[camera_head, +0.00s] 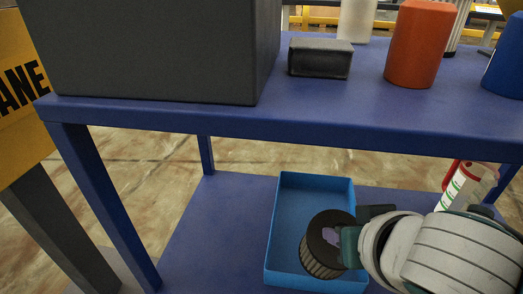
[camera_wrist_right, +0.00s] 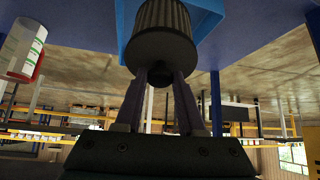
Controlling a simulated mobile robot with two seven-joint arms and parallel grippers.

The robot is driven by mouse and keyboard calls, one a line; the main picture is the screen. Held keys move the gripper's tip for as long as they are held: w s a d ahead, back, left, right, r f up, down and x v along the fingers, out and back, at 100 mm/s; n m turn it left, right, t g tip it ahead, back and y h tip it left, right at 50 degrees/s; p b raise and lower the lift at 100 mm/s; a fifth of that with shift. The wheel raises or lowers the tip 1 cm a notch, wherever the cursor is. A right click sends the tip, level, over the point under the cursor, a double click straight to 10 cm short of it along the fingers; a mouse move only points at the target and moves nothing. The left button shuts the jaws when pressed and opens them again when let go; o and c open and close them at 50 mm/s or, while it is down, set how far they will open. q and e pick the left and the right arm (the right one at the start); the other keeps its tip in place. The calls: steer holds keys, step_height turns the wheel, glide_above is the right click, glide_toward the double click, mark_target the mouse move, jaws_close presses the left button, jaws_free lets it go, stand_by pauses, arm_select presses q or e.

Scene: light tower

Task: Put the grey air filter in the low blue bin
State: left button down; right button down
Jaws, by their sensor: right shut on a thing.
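The grey air filter (camera_head: 315,262) is a ribbed cylinder with a dark round end cap. It is over the opening of the low blue bin (camera_head: 283,232), toward its right front part. I cannot tell whether it touches the bin's floor. My right gripper (camera_head: 345,240) reaches in from the right and is shut on the filter at its capped end. In the right wrist view the filter (camera_wrist_right: 163,22) sits at the tips of my right gripper's fingers (camera_wrist_right: 162,75), with the blue bin (camera_wrist_right: 205,18) behind it. My left gripper is not in view.
The bin stands on the lower blue shelf (camera_head: 215,220). The upper blue shelf (camera_head: 330,120) overhangs it and carries a large dark box (camera_head: 160,50), a small grey block (camera_head: 320,58) and an orange cylinder (camera_head: 420,45). A white and red can (camera_head: 455,190) stands right of the bin.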

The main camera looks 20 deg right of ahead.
mark_target(329, 221)
steer(key=w, duration=0.1)
steer(key=w+d, duration=0.1)
steer(key=shift+w+f+b, duration=0.1)
steer(key=shift+w+b, duration=0.25)
steer(key=f+b, duration=0.1)
steer(key=f, duration=0.1)
steer(key=w+f+b, duration=0.1)
steer(key=f+b, duration=0.1)
steer(key=w+d+f+b, duration=0.1)
steer(key=f, duration=0.1)
steer(key=shift+w+f, duration=0.1)
steer(key=shift+w, duration=0.05)
steer(key=shift+w+r, duration=0.2)
steer(key=shift+r, duration=0.2)
steer(key=shift+w+d+r+g, duration=0.1)
steer(key=shift+w+d+g, duration=0.05)
steer(key=shift+w+g, duration=0.25)
steer(key=shift+w+d+g+y+b, duration=0.25)
steer(key=shift+w+g+b, duration=0.25)
steer(key=shift+w, duration=0.15)
steer(key=shift+w+d+g+y+b, duration=0.15)
steer(key=shift+w+d+g+b, duration=0.1)
steer(key=shift+w+g+b, duration=0.25)
steer(key=shift+w+f+b, duration=0.3)
steer(key=shift+f+b, duration=0.35)
steer(key=shift+s, duration=0.25)
steer(key=shift+w+f, duration=0.1)
steer(key=c, duration=0.5)
jaws_free()
